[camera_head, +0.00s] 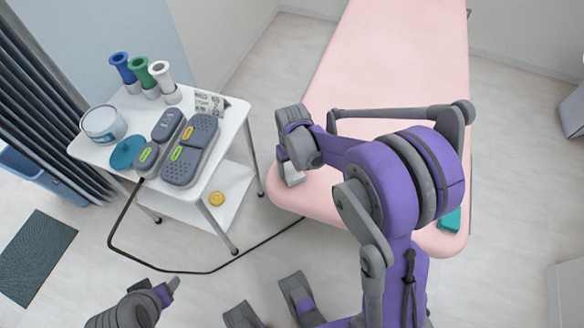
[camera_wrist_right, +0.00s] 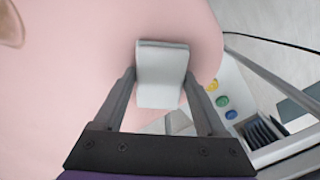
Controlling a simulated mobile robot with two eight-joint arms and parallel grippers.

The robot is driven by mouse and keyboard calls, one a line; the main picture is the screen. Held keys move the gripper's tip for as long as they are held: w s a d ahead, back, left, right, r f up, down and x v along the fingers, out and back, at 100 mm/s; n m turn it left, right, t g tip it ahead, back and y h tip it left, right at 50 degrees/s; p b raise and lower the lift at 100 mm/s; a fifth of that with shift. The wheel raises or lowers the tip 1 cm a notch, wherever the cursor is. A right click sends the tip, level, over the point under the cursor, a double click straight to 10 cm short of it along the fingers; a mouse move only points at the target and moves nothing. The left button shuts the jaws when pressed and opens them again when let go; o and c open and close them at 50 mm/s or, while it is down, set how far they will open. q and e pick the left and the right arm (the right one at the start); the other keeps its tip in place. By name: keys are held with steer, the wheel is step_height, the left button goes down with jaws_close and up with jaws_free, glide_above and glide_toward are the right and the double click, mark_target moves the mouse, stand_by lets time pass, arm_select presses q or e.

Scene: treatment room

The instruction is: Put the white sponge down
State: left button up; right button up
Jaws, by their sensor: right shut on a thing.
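My right gripper (camera_head: 291,170) is shut on the white sponge (camera_head: 294,177), at the near left corner of the pink treatment bed (camera_head: 385,60). In the right wrist view the pale sponge (camera_wrist_right: 160,72) sits between the two dark fingers of the right gripper (camera_wrist_right: 161,95), with its far end standing out past them. The pink bed surface (camera_wrist_right: 75,65) lies behind it. I cannot tell whether the sponge touches the bed. In the head view, the gripper and forearm hide part of the sponge.
A teal item (camera_head: 451,220) lies at the bed's near right corner. A white trolley (camera_head: 236,112) on the left holds blue, green and white cups, a jar (camera_head: 103,124), a teal disc (camera_head: 126,152) and grey devices (camera_head: 190,150). A black cable (camera_head: 180,271) runs along the floor. Most of the bed is clear.

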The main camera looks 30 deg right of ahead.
steer(key=o, duration=1.2)
steer(key=shift+f, duration=0.15)
steer(key=shift+c, duration=0.2)
steer(key=o, duration=0.4)
